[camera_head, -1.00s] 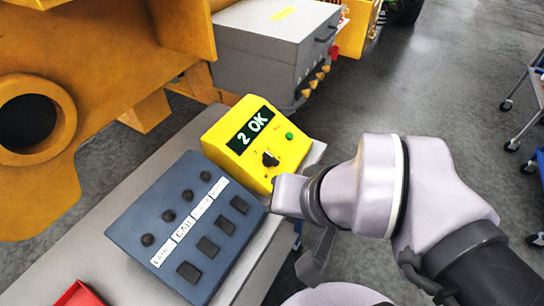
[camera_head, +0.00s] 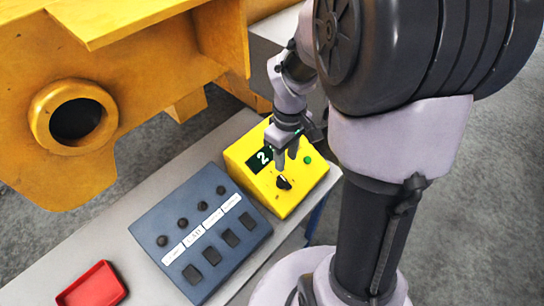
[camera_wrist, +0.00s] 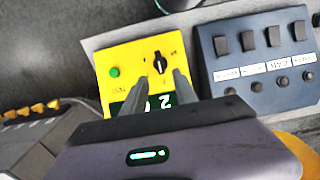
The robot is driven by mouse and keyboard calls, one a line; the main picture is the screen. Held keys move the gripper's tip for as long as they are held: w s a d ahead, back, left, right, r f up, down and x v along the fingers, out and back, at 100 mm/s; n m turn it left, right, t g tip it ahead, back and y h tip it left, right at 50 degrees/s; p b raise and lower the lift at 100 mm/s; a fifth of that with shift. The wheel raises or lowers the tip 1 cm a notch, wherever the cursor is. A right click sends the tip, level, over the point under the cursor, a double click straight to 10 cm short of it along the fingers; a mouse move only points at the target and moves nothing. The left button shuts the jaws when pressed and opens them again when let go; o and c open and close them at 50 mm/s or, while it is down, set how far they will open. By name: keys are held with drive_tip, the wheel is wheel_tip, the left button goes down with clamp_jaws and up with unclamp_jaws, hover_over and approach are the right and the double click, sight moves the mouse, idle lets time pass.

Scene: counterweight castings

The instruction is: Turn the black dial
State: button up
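The black dial (camera_head: 284,182) sits on the top face of the yellow box (camera_head: 283,204), beside a green button (camera_head: 307,160). It also shows in the wrist view (camera_wrist: 159,63), with a white mark on it. The box's display (camera_head: 260,158) shows a 2; the rest is hidden by my gripper. My gripper (camera_head: 286,160) points down over the box, just above the dial. In the wrist view its two fingers (camera_wrist: 163,78) are apart with nothing between them, and the dial lies just past their tips. I see no contact with it.
A blue-grey panel (camera_head: 174,261) with several buttons and knobs stands beside the yellow box on the grey bench (camera_head: 50,277). A red tray (camera_head: 92,287) lies near the front. A large yellow machine body (camera_head: 135,75) rises behind.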

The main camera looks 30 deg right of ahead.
sight(285, 180)
wheel_tip(285, 180, down, 10)
drive_tip(key=b, duration=0.2)
drive_tip(key=shift+w+b, duration=0.1)
drive_tip(key=shift+b, duration=0.25)
drive_tip(key=shift+d, duration=0.1)
clamp_jaws()
